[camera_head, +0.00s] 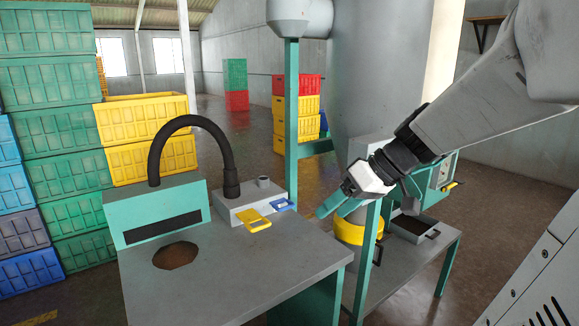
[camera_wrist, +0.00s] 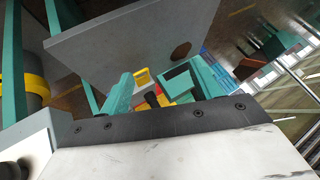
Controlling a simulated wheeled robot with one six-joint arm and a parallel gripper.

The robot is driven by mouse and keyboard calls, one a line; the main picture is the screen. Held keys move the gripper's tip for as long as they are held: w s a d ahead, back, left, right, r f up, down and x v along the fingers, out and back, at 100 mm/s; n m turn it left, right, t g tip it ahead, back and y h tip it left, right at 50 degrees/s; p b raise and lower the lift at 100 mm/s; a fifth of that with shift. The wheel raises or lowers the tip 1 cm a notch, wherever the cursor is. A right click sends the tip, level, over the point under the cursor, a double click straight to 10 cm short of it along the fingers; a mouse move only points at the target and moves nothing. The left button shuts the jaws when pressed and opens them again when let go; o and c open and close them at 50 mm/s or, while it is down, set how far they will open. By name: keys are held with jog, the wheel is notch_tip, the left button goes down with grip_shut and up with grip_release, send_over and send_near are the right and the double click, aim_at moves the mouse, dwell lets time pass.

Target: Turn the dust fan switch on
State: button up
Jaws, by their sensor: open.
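No part is plainly marked as the dust fan switch. A grey box (camera_head: 250,203) at the back of the workbench has a small round knob (camera_head: 264,181) on top, and a black hose (camera_head: 190,120) ends on it. A yellow frame-like piece (camera_head: 254,220) and a blue one (camera_head: 282,205) sit at its front. My gripper (camera_head: 330,207) is open and empty, with teal fingers, to the right of these pieces and apart from them. In the wrist view, a teal finger (camera_wrist: 119,95) shows near the yellow piece (camera_wrist: 142,77).
The grey workbench (camera_head: 230,270) has a round hole (camera_head: 176,255) and a teal slotted box (camera_head: 155,215). A teal post (camera_head: 291,120) rises behind it. A second bench (camera_head: 425,250) with a yellow-banded cylinder (camera_head: 358,231) stands right. Stacked crates (camera_head: 60,90) fill the left.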

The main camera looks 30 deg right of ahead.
jog(key=d+r+t+h, duration=0.3)
jog(key=d+t+h, duration=0.35)
jog(key=d, duration=1.85)
jog(key=w+f+t+y, duration=0.1)
jog(key=w+f, duration=0.2)
jog(key=w, duration=0.3)
jog(key=shift+f+m+y, duration=0.15)
jog(key=shift+m+y, duration=0.2)
jog(key=shift+m, duration=0.05)
jog(key=shift+a, duration=0.1)
jog(key=c, duration=1)
